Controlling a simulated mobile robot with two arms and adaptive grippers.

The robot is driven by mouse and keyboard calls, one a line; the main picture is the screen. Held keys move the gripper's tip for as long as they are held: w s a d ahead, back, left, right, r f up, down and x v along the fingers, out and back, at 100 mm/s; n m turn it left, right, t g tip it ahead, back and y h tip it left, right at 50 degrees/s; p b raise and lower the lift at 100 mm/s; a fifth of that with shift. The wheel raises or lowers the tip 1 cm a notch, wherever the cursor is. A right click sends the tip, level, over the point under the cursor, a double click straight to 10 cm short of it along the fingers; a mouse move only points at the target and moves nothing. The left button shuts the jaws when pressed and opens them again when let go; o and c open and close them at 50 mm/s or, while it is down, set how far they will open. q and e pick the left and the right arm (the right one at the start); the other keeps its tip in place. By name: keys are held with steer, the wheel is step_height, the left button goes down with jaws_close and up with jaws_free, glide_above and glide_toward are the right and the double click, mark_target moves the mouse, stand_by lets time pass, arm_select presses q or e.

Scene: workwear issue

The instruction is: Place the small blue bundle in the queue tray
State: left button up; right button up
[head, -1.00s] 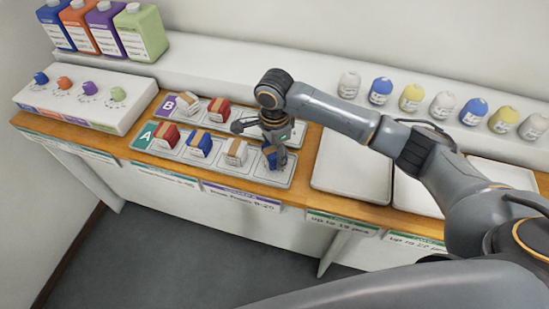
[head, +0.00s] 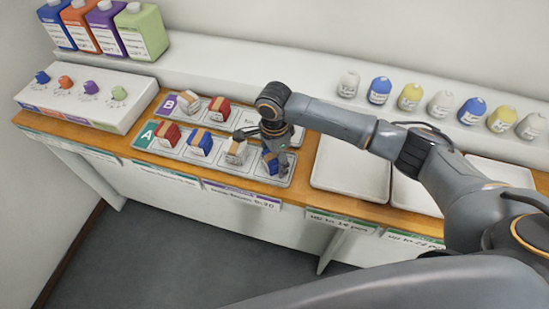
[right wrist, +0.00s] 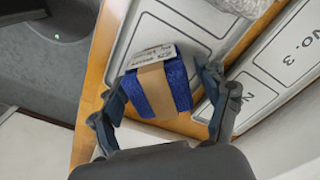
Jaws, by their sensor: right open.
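A small blue bundle (head: 271,167) with a brown paper band sits in the end slot of the front tray (head: 183,156), which has a green "A" label. It also shows in the right wrist view (right wrist: 160,88), with a white printed tag on top. My right gripper (head: 273,157) is down over this bundle. In the right wrist view its fingers (right wrist: 163,97) are open, one on each side of the bundle; I cannot tell whether they touch it. Another blue bundle (head: 200,143) sits in the same tray. My left gripper is not in view.
Tray A also holds a red bundle (head: 167,134) and a white bundle (head: 236,152). Behind it, a tray marked B (head: 164,105) holds a white bundle (head: 188,103) and a red one (head: 219,109). An empty white tray (head: 350,170) stands to the right.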

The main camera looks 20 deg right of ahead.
step_height(320, 180, up, 12)
steer(key=shift+r+b, duration=0.15)
steer(key=shift+b, duration=0.4)
